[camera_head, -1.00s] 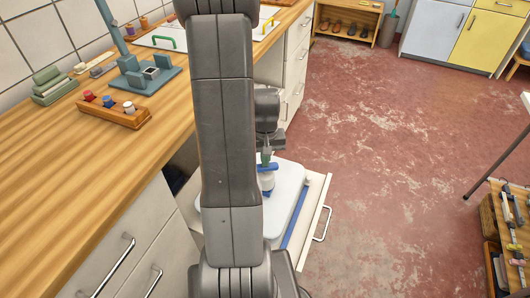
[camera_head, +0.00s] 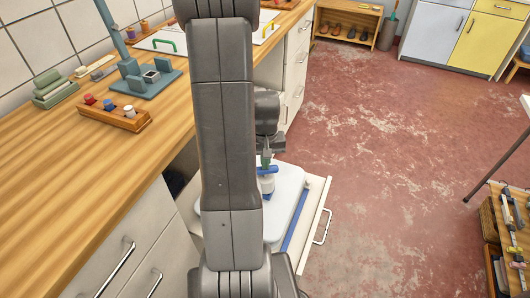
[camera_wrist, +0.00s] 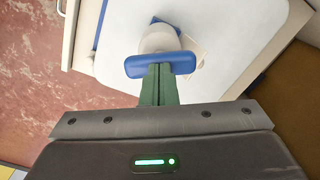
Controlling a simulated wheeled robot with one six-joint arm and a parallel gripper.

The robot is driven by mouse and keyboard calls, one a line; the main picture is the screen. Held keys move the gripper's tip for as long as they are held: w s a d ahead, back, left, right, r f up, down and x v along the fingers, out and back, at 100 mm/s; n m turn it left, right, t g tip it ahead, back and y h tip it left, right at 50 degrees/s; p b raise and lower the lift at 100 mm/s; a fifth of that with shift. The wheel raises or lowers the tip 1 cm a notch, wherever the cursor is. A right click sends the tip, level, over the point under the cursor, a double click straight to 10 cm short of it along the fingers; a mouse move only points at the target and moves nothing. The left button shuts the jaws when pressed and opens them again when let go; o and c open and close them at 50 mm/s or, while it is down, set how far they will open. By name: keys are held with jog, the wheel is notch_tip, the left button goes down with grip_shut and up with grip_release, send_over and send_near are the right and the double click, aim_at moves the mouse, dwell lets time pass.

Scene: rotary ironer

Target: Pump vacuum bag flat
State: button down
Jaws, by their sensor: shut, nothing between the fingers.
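The pump has a blue crossbar handle (camera_wrist: 160,64) and a white round body (camera_wrist: 160,38). In the head view its handle (camera_head: 268,169) and body (camera_head: 267,185) stand on the pale vacuum bag (camera_head: 290,185), over the pulled-out drawer. The bag also shows in the wrist view (camera_wrist: 235,35); I cannot tell how flat it is. My gripper (camera_wrist: 158,72) is shut, its green fingertips together and empty at the middle of the handle. In the head view my gripper (camera_head: 266,158) is just above the handle; contact cannot be told. My arm hides the bag's left part.
The open drawer (camera_head: 318,205) has a metal handle (camera_head: 322,226) and a blue strip along the bag's right side. The wooden counter (camera_head: 60,190) on the left holds a block with knobs (camera_head: 115,116) and a blue-grey fixture (camera_head: 147,80).

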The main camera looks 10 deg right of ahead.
jog(key=shift+r+p, duration=1.3)
jog(key=shift+r, duration=0.55)
jog(key=shift+f, duration=0.15)
jog(key=shift+f+b, duration=2.4)
jog(key=shift+f, duration=0.5)
jog(key=shift+r, duration=0.15)
jog(key=shift+r+p, duration=1.75)
jog(key=shift+r, duration=0.4)
jog(key=shift+f, duration=0.1)
